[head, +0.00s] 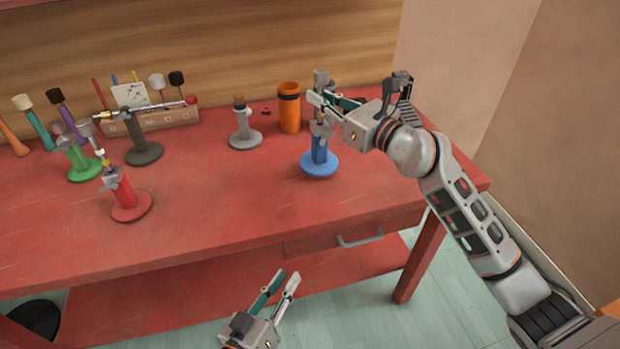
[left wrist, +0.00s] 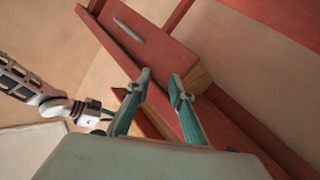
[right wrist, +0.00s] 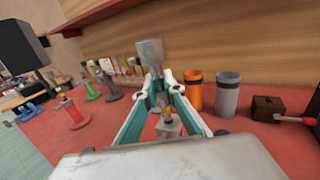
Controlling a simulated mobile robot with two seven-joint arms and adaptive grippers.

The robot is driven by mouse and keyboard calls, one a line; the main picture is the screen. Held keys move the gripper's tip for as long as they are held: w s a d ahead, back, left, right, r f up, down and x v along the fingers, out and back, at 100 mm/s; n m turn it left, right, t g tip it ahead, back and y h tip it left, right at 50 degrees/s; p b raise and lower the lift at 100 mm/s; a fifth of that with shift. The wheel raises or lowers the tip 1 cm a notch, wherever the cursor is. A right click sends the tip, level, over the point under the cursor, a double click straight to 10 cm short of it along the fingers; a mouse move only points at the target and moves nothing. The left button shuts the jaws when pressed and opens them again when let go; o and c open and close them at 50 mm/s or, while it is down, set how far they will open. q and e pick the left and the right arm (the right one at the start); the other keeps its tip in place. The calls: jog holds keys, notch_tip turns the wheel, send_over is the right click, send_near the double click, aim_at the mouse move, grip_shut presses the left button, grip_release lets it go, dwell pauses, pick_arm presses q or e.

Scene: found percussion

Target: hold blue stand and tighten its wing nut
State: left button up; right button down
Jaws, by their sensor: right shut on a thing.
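The blue stand (head: 319,160) stands upright on the red table, right of centre. A grey clamp with a yellow part (right wrist: 163,101) tops it; I cannot make out the wing nut's wings. A grey-headed piece (head: 321,77) rises above the clamp, and its grey head also shows in the right wrist view (right wrist: 151,51). My right gripper (head: 317,104) is at the top of the stand, shut on the grey-headed piece just below its head; its fingers partly hide the contact. My left gripper (head: 279,284) is open and empty, below and in front of the table edge.
An orange cylinder (head: 289,110) and a grey stand (head: 244,130) are left of the blue stand. Red (head: 127,200), green (head: 78,160) and dark (head: 143,145) stands are further left. A drawer handle (head: 359,238) sticks out at the front. The table's front middle is clear.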

pick_arm(q)
jog(key=w+d+r+n+t, duration=0.3)
jog(key=r+n, duration=0.1)
jog(key=r, duration=0.3)
jog(key=w+d+r+n+t, duration=0.2)
jog(key=d+r+n, duration=0.15)
jog(key=r, duration=0.35)
jog(key=n+t+y, duration=0.2)
jog(key=n+y, duration=0.5)
jog(key=n, duration=0.8)
send_near(327, 143)
jog(key=s+r, duration=0.3)
jog(key=s, duration=0.1)
jog(key=w+n, duration=0.1)
jog(key=w, duration=0.3)
jog(key=w+n+g+y, duration=0.1)
jog(key=w+n, duration=0.1)
jog(key=w, duration=0.2)
jog(key=w+n+y, duration=0.1)
jog(key=w, duration=0.4)
jog(key=shift+w+r+n+g, duration=0.15)
jog(key=shift+r+n+g, duration=0.1)
jog(key=shift+r+g, duration=0.1)
grip_shut()
